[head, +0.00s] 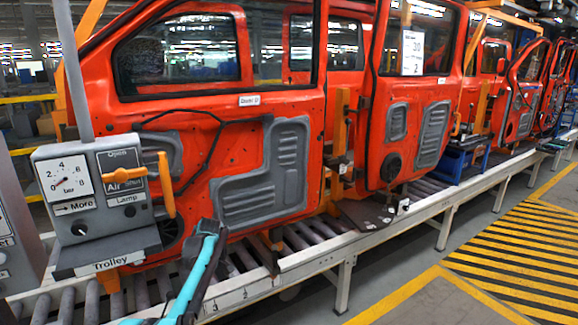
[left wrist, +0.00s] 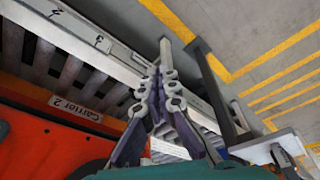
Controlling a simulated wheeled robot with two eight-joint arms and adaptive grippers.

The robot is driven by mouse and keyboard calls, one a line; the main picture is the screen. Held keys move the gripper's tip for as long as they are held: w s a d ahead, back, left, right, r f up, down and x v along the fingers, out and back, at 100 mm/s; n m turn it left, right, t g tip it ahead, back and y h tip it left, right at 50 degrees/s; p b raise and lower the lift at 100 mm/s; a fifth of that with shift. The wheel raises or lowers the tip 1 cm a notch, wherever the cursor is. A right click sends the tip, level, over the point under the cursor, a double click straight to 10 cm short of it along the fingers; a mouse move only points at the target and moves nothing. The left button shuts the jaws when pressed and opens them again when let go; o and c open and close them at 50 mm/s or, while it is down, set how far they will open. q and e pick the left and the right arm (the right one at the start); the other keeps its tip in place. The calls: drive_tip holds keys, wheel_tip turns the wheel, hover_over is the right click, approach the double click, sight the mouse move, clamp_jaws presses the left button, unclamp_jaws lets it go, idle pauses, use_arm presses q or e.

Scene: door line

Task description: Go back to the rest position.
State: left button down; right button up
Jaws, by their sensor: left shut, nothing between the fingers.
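My left gripper (left wrist: 161,85) shows in the left wrist view with its grey fingers drawn together and nothing between them. It is in front of the roller conveyor and apart from the red door as far as I can see. In the head view a teal and dark part of my arm (head: 203,262) rises from the bottom edge in front of the conveyor; I cannot make out the fingers there. My right gripper is in neither view.
A grey trolley panel (head: 98,200) with a gauge and orange handle stands at left. Red car doors (head: 190,130) line the roller conveyor (head: 290,262). A "Carrier 2" label (left wrist: 76,108) shows in the wrist view. Yellow-striped floor (head: 520,250) at right is clear.

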use_arm(q)
drive_tip(key=s+d+r+m+t, duration=0.1)
drive_tip(key=s+d+r+m, duration=0.1)
drive_tip(key=s+r+m, duration=0.3)
drive_tip(key=s+d+r+t+h, duration=0.1)
drive_tip(key=s+d+r, duration=0.15)
drive_tip(key=s, duration=0.35)
drive_tip(key=s+d+r+m+t, duration=0.1)
drive_tip(key=s+r+m, duration=0.2)
drive_tip(key=s+r, duration=0.25)
drive_tip(key=s+d+f+m+t, duration=0.1)
drive_tip(key=s+f+m, duration=0.1)
drive_tip(key=s, duration=0.5)
drive_tip(key=s+d+f+m+t+h, duration=0.1)
drive_tip(key=s+d+f+m, duration=0.1)
drive_tip(key=s+m, duration=0.2)
drive_tip(key=s+d+f+m+t+h, duration=0.1)
drive_tip(key=s+d+f+m, duration=0.1)
drive_tip(key=s, duration=0.8)
drive_tip(key=shift+s+d+f+m, duration=0.15)
drive_tip(key=shift+s+f+m, duration=0.2)
drive_tip(key=shift+f+m, duration=0.25)
